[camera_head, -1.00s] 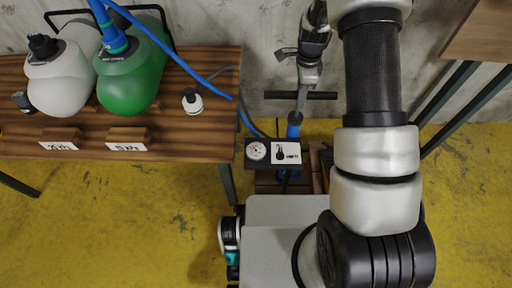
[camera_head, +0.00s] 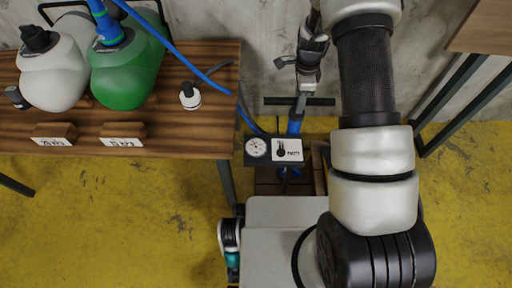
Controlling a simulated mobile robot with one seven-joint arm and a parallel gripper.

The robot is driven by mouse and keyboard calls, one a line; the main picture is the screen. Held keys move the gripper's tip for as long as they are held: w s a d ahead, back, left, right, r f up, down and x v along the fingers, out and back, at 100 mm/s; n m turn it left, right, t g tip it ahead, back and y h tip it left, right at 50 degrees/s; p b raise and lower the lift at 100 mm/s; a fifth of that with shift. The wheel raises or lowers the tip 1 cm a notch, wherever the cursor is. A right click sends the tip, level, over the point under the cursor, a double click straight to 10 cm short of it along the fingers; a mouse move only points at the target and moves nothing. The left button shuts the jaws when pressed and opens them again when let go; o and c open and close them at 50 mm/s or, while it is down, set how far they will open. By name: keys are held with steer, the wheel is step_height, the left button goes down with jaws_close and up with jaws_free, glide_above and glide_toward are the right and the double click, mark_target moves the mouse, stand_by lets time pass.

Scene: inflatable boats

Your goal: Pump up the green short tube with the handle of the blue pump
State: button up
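The green short tube (camera_head: 124,75) lies on the wooden table at the left, with a blue fitting and hose (camera_head: 109,28) on its top. The blue pump (camera_head: 294,127) stands on the floor right of the table, partly hidden by the gauge box. Its black T-shaped handle (camera_head: 275,101) is above the pump body. My gripper (camera_head: 301,99) points down at the middle of the handle, and its narrow end overlaps the bar. The fingers are too small to tell whether they are closed around it.
A white tube (camera_head: 52,82) lies left of the green one. A small white-and-black valve (camera_head: 190,96) and two label blocks are on the table (camera_head: 190,143). A gauge box (camera_head: 273,150) stands before the pump. Another table's edge (camera_head: 485,38) is at upper right.

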steer(key=o, duration=0.4)
steer(key=shift+r, duration=0.1)
steer(key=shift+r+p, duration=2.45)
steer(key=shift+r, duration=1)
